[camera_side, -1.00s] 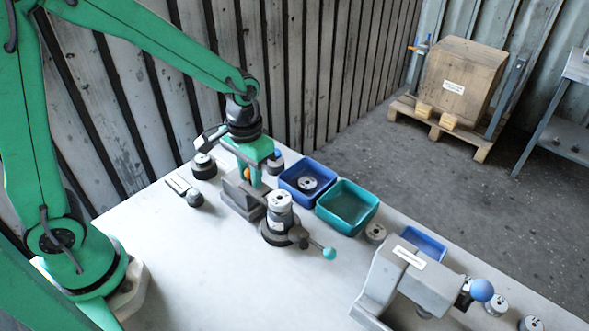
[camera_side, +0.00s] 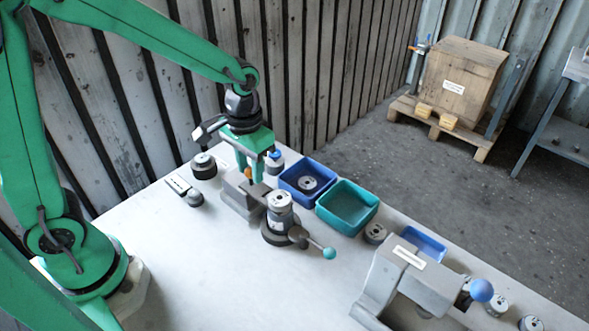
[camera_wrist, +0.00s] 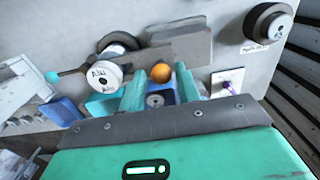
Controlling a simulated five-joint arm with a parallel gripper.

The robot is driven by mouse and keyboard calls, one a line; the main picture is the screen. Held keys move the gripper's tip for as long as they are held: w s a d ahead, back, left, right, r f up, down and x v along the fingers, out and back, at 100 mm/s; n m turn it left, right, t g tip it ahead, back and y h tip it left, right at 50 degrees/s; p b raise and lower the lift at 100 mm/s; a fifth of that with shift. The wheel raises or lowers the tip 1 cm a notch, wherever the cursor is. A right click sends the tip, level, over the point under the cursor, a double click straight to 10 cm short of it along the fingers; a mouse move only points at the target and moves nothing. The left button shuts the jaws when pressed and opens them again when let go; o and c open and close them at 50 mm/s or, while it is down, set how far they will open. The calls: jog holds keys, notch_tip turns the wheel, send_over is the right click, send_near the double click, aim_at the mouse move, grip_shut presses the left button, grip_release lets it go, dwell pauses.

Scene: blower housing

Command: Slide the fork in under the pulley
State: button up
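My gripper (camera_side: 248,172) is over a grey block (camera_side: 240,205). It also shows in the wrist view (camera_wrist: 161,88), with its two green fingers apart and an orange ball (camera_wrist: 160,73) between them. Whether the fingers touch the ball I cannot tell. The ball is at the near end of the grey block (camera_wrist: 185,48) and may be the fork's knob; no fork shape shows clearly. A silver, marked cylinder (camera_side: 280,207), likely the pulley, stands upright on a dark round base beside the block. It also shows in the wrist view (camera_wrist: 104,77).
A lever with a teal ball (camera_side: 329,253) sticks out from the base. Blue (camera_side: 292,188) and teal (camera_side: 330,212) bins stand close to the right. A grey press-like fixture (camera_side: 410,275) is at front right. A dark round part (camera_side: 204,170) and a small plate with a knob (camera_side: 180,186) lie left.

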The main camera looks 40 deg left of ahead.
jog(key=shift+r, duration=2)
jog(key=shift+r, duration=0.1)
jog(key=shift+s+a+r, duration=0.3)
jog(key=shift+r, duration=0.15)
jog(key=s+a+r+t, duration=0.5)
jog(key=s+r, duration=0.3)
jog(key=s, duration=0.3)
jog(key=shift+s+a+r+t, duration=0.25)
jog(key=shift+a+t, duration=0.05)
jog(key=shift+a, duration=0.25)
